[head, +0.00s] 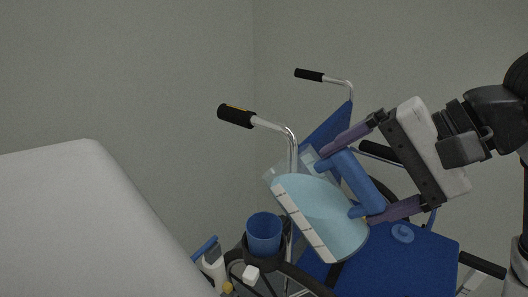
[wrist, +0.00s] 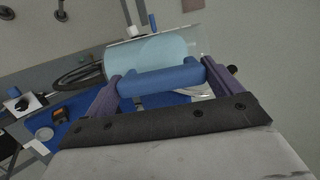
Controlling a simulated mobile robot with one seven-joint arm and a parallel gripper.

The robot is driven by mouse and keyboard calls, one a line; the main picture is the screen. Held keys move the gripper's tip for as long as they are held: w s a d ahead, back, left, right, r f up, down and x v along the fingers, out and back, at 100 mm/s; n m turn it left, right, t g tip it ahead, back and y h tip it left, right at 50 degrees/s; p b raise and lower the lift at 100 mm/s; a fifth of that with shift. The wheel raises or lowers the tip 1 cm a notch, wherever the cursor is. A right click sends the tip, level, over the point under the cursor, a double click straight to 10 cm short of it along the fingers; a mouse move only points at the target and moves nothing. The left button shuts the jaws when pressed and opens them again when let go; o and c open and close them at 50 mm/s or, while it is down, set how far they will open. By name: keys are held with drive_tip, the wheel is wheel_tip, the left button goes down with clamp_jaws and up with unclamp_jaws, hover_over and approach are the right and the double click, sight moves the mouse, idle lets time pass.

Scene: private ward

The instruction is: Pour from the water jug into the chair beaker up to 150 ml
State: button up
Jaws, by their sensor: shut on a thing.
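The water jug (head: 325,212) is clear, holds pale blue water and has a blue handle and a pale strip with dark marks. It is tilted in the air above the wheelchair, up and right of the chair beaker. My gripper (head: 345,190) is shut on the jug's handle. In the wrist view the jug (wrist: 160,48) lies beyond the handle, between the fingers of my gripper (wrist: 161,76). The chair beaker (head: 264,234) is blue and upright in a dark round holder on the wheelchair. No stream shows between them. The beaker's level and marks cannot be read.
The wheelchair has a blue seat (head: 425,252) with a round blue disc (head: 402,232) on it, and black push handles (head: 236,116) behind the beaker. A pale bed (head: 85,215) fills the lower left. A white-and-blue bottle (head: 212,268) and a small white block (head: 251,274) sit near the beaker.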

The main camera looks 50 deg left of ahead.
drive_tip(key=shift+a+r+p, duration=0.15)
drive_tip(key=shift+p, duration=0.25)
drive_tip(key=shift+a+h, duration=0.1)
drive_tip(key=shift+h, duration=0.3)
drive_tip(key=shift+s+a, duration=0.1)
idle(1.0)
drive_tip(key=shift+a+h, duration=0.15)
drive_tip(key=shift+h, duration=0.25)
drive_tip(key=shift+s+a+r+h, duration=0.1)
drive_tip(key=shift+a+h, duration=0.15)
drive_tip(key=shift+h, duration=0.05)
idle(0.6)
idle(0.7)
